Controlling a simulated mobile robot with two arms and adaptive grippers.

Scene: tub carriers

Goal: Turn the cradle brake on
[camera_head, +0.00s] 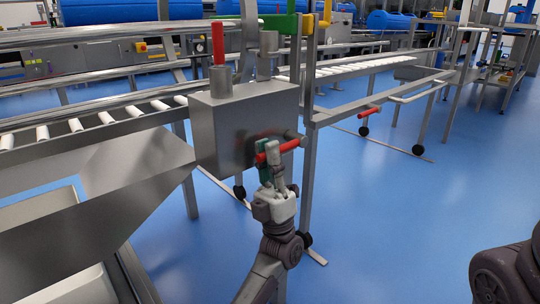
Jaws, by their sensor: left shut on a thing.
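A red handle (287,146) sticks out level at the front right of a grey metal box (225,137). My left gripper (271,160) reaches up from below and is shut on this red handle, covering part of it. The arm below it comes up from the bottom of the view. A second red lever (218,43) stands upright on top of the box. No label shows which one is the cradle brake. My right gripper is not in view; only a dark part of my arm shows at the lower right.
A sloped metal tub (128,195) is at the left, with a roller conveyor (103,117) behind it. A wheeled metal frame (309,120) stands just right of the box. Another red handle (369,113) is farther back. The blue floor (410,215) at right is clear.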

